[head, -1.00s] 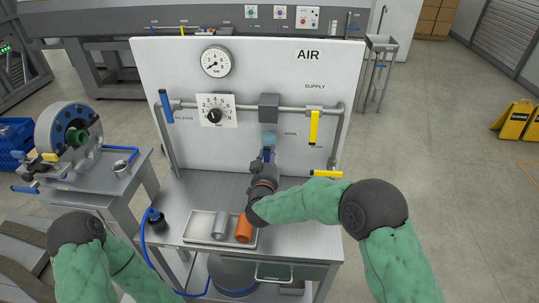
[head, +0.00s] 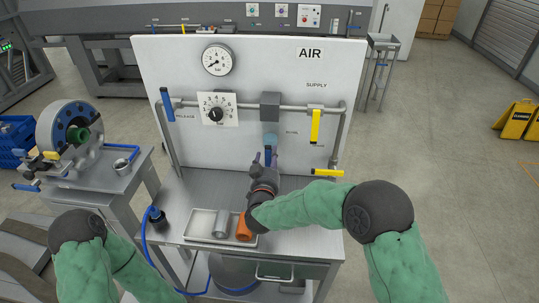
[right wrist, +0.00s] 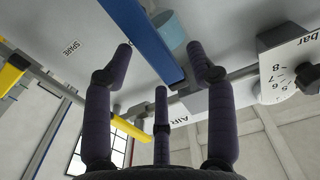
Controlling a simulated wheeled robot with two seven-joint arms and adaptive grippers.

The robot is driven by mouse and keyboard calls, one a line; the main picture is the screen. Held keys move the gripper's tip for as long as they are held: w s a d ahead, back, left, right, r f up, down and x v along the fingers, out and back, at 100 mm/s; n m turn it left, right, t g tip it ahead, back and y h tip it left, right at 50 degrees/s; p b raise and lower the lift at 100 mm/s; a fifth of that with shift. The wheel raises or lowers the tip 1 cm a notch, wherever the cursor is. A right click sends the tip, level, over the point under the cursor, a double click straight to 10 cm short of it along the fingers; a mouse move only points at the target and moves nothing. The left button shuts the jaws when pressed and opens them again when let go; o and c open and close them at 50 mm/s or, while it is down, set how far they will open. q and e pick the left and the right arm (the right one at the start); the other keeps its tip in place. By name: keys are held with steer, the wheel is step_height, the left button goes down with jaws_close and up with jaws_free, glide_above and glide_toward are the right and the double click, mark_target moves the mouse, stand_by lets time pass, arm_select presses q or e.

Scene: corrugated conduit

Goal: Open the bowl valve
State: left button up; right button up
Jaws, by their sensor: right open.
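The valve near the small BOWL label has a blue lever (right wrist: 147,38), seen as a long blue bar in the right wrist view. In the head view the lever is mostly hidden by my right gripper (head: 270,152). A pale blue cylinder (head: 270,141) hangs below a grey block (head: 269,105) on the pipe, just above the gripper; it also shows in the right wrist view (right wrist: 169,29). My right gripper, with dark purple fingers (right wrist: 160,62), is open, with the blue lever passing across the space between its fingertips; contact cannot be told. My left gripper is out of view.
The white panel carries a gauge (head: 219,59), a dial (head: 216,114), a blue lever (head: 167,104) at left and yellow levers (head: 316,126) (head: 328,173) at right. A tray (head: 205,234) with a grey cylinder (head: 221,222) and an orange one (head: 243,228) lies below my right arm.

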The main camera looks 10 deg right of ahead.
steer(key=v, duration=0.9)
steer(key=shift+s, duration=0.4)
steer(key=shift+a, duration=0.1)
